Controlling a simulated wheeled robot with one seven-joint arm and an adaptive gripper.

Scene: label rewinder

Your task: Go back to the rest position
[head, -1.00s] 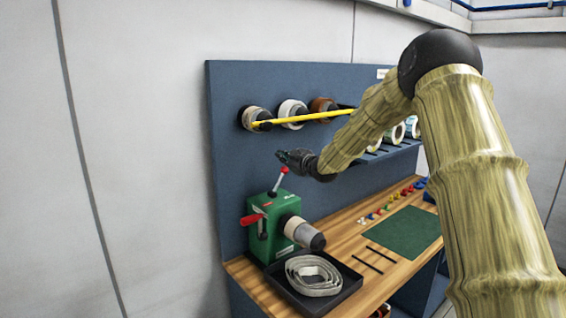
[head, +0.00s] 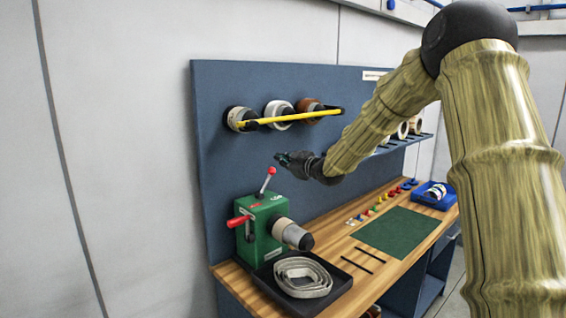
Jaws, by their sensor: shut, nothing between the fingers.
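My gripper (head: 284,159) is dark and small in the head view. It hangs in the air in front of the blue back panel (head: 225,165), above and to the right of the green label rewinder (head: 262,228). It is shut and holds nothing. It appears apart from the rewinder's red-tipped lever (head: 268,181). My arm comes in from the right and bends at a high dark joint.
Rolls (head: 278,112) hang on the panel behind a yellow bar (head: 290,119). A black tray (head: 333,289) with a coiled strip (head: 303,276) lies on the wooden bench. A green mat (head: 398,230), small coloured pieces and a blue bin (head: 433,204) are at right. The left wall area is clear.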

